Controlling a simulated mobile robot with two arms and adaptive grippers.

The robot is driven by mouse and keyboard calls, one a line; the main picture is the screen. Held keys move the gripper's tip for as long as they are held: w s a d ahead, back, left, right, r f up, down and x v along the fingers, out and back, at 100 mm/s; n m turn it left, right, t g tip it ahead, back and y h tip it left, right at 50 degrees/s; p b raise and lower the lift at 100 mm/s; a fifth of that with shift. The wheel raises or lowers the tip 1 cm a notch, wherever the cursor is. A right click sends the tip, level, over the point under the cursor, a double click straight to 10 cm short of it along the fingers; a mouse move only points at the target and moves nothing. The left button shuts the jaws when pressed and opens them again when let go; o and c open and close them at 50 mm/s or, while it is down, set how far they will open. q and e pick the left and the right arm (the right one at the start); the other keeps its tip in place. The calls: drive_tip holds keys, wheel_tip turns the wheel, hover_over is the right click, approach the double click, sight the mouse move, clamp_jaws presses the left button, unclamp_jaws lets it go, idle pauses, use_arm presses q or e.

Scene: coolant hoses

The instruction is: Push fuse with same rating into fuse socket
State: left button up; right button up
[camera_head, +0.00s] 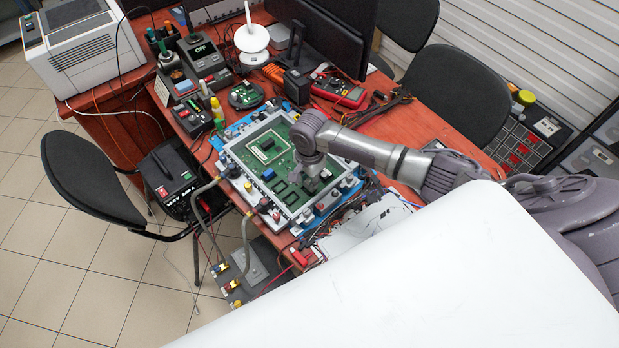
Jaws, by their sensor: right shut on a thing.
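A green circuit board (254,177) lies in a grey frame fixture on the wooden table. A blue part (268,174) and several dark parts stand on the board. My right gripper (312,184) reaches down over the board's right part. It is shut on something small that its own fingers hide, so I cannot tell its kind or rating. I cannot single out the fuse or the fuse socket at this size. My left gripper is not in view.
Hoses (246,236) run at the fixture's left and front. A red multimeter (339,88), cables, a monitor (335,30) and a soldering station (200,55) crowd the table's back. A black chair (92,180) stands at left. A white surface (430,280) fills the lower right.

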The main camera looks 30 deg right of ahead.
drive_tip(key=shift+f, duration=0.2)
idle(0.5)
drive_tip(key=shift+f, duration=0.25)
drive_tip(key=shift+f+p, duration=0.25)
drive_tip(key=shift+p, duration=0.5)
idle(1.6)
drive_tip(key=shift+s+f, duration=0.15)
drive_tip(key=shift+s, duration=0.05)
idle(0.9)
drive_tip(key=o, duration=0.9)
drive_tip(key=shift+w+f, duration=0.1)
drive_tip(key=shift+o, duration=0.7)
drive_tip(key=shift+w, duration=0.1)
